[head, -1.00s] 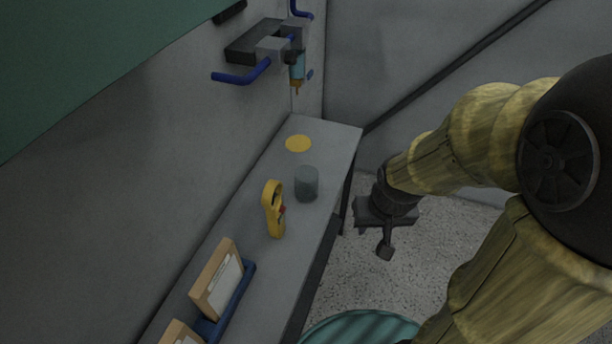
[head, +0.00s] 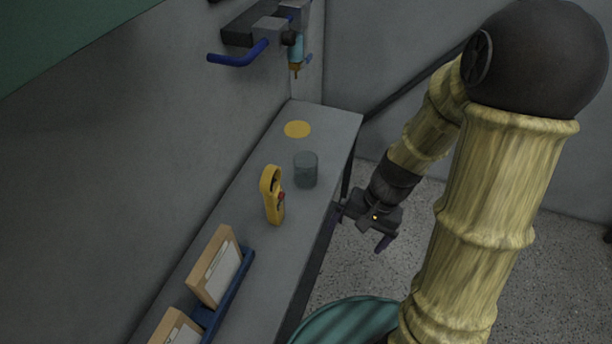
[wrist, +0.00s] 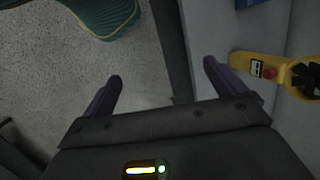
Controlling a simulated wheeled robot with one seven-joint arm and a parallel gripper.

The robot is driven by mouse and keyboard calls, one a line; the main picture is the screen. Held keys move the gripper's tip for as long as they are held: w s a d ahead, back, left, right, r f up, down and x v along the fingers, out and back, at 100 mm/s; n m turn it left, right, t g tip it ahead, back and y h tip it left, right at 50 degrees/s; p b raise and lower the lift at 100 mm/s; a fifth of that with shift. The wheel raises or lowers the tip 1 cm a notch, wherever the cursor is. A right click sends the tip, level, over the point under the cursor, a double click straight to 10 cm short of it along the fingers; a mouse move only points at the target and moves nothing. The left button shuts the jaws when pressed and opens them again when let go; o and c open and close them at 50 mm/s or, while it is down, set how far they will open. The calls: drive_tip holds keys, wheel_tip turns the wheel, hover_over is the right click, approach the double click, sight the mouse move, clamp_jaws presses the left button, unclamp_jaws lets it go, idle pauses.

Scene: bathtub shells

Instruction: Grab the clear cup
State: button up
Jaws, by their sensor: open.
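The clear cup (head: 306,170) stands upright on the grey bench (head: 318,132), behind and to the right of a yellow handheld device. It looks grey and see-through in the head view. I cannot make it out in the wrist view. My gripper (head: 362,226) is off the bench's right edge, to the right of and nearer than the cup, over the floor. In the wrist view my gripper (wrist: 160,85) has its two fingers spread wide with nothing between them.
The yellow device (head: 272,196) stands beside the cup; it also shows in the wrist view (wrist: 268,70). Boxes (head: 216,266) in a blue tray (head: 233,291) are at the near end. A yellow disc (head: 297,129) lies behind the cup. A blue-handled fixture (head: 238,58) juts from the wall.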

drive_tip(key=w+a+f+m+y+b, duration=0.2)
drive_tip(key=a+f+m+y, duration=0.2)
drive_tip(key=f+m+y, duration=0.15)
drive_tip(key=m+t+y+b, duration=0.4)
drive_tip(key=m+t, duration=1)
drive_tip(key=m, duration=0.3)
approach(315, 173)
drive_tip(key=v, duration=0.3)
drive_tip(key=shift+w+a+p, duration=0.15)
drive_tip(key=shift+a+p, duration=0.05)
drive_tip(key=shift+p, duration=0.1)
drive_tip(key=p+x, duration=0.1)
drive_tip(key=x, duration=1)
drive_tip(key=shift+w+a+p, duration=0.15)
drive_tip(key=shift+a+p, duration=0.1)
drive_tip(key=shift+p, duration=0.05)
drive_tip(key=shift+w+a, duration=0.2)
